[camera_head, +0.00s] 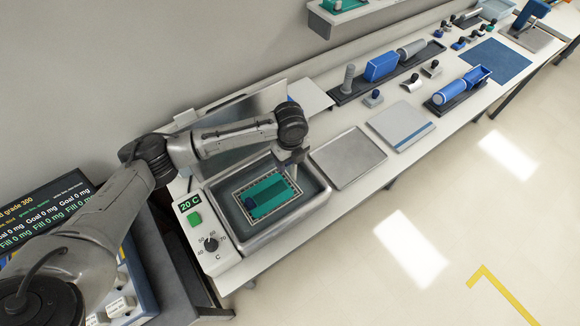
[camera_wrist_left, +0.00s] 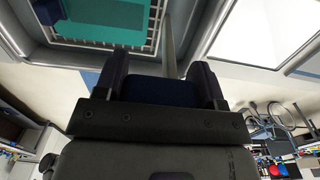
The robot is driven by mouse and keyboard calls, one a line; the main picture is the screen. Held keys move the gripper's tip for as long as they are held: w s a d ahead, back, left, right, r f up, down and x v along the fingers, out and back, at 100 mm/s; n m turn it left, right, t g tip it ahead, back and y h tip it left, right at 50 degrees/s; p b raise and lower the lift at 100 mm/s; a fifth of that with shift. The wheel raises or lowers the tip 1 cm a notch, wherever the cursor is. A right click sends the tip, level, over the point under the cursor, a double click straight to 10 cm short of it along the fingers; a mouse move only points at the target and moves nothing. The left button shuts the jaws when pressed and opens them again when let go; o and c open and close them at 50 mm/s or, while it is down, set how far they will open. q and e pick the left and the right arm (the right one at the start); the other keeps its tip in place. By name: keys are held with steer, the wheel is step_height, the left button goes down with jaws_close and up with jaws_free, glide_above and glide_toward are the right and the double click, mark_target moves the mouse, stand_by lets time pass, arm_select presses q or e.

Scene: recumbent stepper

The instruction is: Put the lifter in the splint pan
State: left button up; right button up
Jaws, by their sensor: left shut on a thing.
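The splint pan (camera_head: 318,192) is the metal basin of the heated unit at the left, whose display reads 20 C. My left gripper (camera_head: 293,160) is over the pan's back right edge. In the left wrist view it is shut on a dark blue handle (camera_wrist_left: 160,91), apparently the lifter's. A thin grey strip (camera_wrist_left: 169,45) stands out beyond the handle toward the pan. The lifter is mostly hidden in the head view. My right gripper is out of view.
A flat grey metal plate (camera_head: 347,158) lies right of the pan, then a pale board with a blue stripe (camera_head: 400,124). Dark trays with blue and grey tools (camera_head: 382,68) stand along the back. A control dial (camera_head: 211,244) is at the pan unit's front left.

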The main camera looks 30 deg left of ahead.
arm_select(q)
steer(key=shift+f, duration=2.45)
steer(key=o, duration=1.3)
steer(key=shift+c, duration=0.2)
step_height(320, 180, up, 12)
steer(key=shift+r, duration=0.15)
